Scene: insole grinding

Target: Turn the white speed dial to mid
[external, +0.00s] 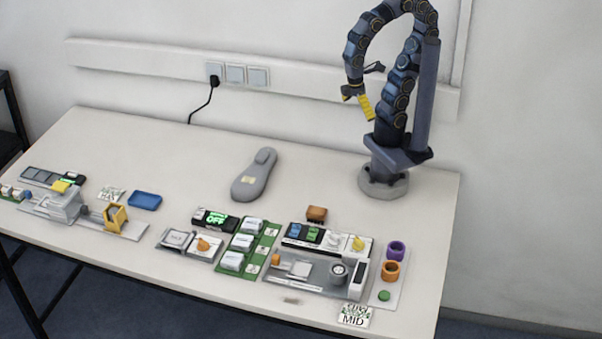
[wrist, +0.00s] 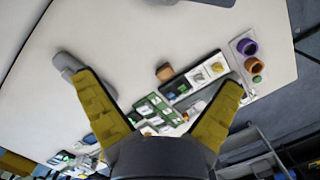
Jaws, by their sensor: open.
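The white speed dial (external: 334,238) sits on a white panel (external: 312,244), between dark switches on its left and a yellow knob (external: 358,243) on its right. In the wrist view the white dial (wrist: 199,78) is small and lies between my finger tips, nearer the right one. Its pointer setting is too small to read. My gripper (external: 362,97) is open and empty, high above the table near my base and well apart from the dial. In the wrist view my gripper (wrist: 158,82) shows two yellow fingers spread wide. A card reading MID (external: 354,316) lies at the front edge.
A grey machine (external: 310,279) stands in front of the panel. Purple (external: 396,250) and orange (external: 390,271) rings and a green button (external: 384,295) are to its right. A brown block (external: 317,213) is behind it. A grey insole shape (external: 254,176) lies mid-table. The back of the table is mostly clear.

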